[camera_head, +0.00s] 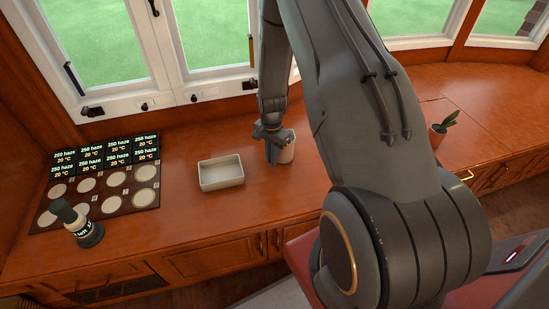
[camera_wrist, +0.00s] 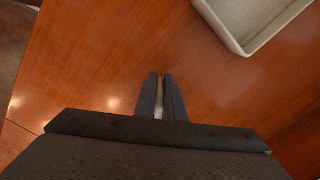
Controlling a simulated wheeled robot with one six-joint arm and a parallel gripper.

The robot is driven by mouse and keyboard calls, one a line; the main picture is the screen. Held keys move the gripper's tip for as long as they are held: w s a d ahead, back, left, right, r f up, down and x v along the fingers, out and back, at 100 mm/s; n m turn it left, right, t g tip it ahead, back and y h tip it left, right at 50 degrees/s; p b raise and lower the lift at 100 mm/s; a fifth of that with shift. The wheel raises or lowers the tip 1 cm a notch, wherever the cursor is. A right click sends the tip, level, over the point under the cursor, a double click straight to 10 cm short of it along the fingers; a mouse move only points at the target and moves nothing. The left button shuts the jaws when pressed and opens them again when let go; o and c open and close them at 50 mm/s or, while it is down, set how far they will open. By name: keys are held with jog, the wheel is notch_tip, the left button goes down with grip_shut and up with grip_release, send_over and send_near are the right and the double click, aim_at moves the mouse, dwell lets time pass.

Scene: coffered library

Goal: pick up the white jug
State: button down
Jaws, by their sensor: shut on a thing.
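The white jug (camera_head: 286,147) is a small pale vessel standing upright on the wooden counter, or very close above it; I cannot tell which. My gripper (camera_head: 272,142) is at its left side in the head view, with the arm coming down from above. In the wrist view my gripper (camera_wrist: 161,78) has its two dark fingers close together, with a thin pale strip of the jug (camera_wrist: 159,100) between them. The gripper is shut on the jug. Most of the jug is hidden in the wrist view, and its handle cannot be made out.
A cream rectangular tray (camera_head: 221,173) stands left of the jug. Further left are a dark board (camera_head: 110,204) with several pale discs and display labels, and a dark green bottle-like object (camera_head: 83,228). A potted plant (camera_head: 439,132) stands right. Windows line the back.

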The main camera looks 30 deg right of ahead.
jog(key=shift+r+b, duration=0.45)
jog(key=shift+r, duration=4.35)
